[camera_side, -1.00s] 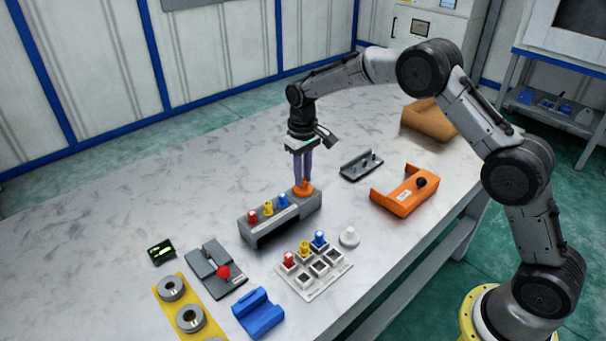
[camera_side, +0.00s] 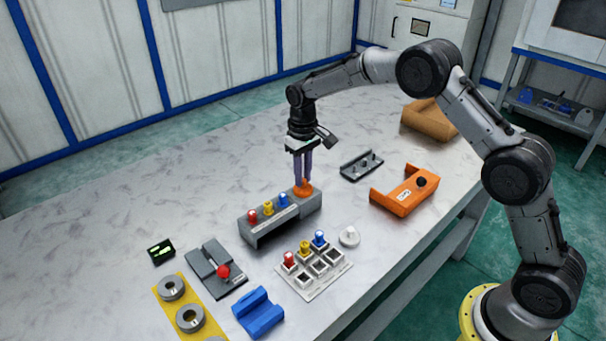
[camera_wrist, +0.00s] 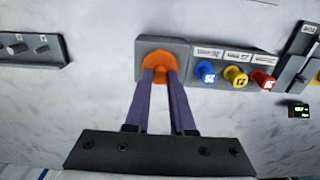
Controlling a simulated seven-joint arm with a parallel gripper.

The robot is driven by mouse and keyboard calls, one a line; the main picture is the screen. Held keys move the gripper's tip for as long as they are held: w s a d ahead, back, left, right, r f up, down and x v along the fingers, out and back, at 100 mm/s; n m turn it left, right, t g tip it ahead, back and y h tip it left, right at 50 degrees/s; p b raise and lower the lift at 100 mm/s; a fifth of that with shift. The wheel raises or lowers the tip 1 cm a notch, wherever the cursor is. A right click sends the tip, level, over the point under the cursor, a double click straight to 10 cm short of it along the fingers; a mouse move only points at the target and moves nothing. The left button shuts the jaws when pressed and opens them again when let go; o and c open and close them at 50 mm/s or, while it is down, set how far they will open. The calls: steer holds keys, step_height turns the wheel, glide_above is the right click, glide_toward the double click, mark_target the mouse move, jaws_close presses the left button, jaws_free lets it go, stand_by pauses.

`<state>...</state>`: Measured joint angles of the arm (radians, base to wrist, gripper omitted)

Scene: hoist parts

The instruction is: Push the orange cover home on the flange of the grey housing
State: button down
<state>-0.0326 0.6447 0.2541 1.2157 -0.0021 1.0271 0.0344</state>
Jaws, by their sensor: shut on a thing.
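The grey housing (camera_side: 262,228) stands on the table, with red, yellow and blue plugs along its top. The orange cover (camera_side: 304,191) sits at the right end of the housing, on its top face. The flange under it is hidden. In the wrist view the orange cover (camera_wrist: 160,62) lies within the grey end block (camera_wrist: 146,45). My gripper (camera_side: 303,182) points straight down with its purple fingers shut on the cover; it also shows in the wrist view (camera_wrist: 160,74). I cannot tell whether a gap remains under the cover.
A grey tray with small pegs (camera_side: 362,165) and an orange bracket (camera_side: 404,192) lie to the right. A socket tray (camera_side: 314,275), a white knob (camera_side: 349,237), a blue block (camera_side: 258,312) and a grey slide with a red ball (camera_side: 214,268) are in front.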

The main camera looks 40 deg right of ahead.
stand_by(0.3)
steer(key=c, duration=0.7)
jaws_free()
steer(key=shift+r, duration=3.5)
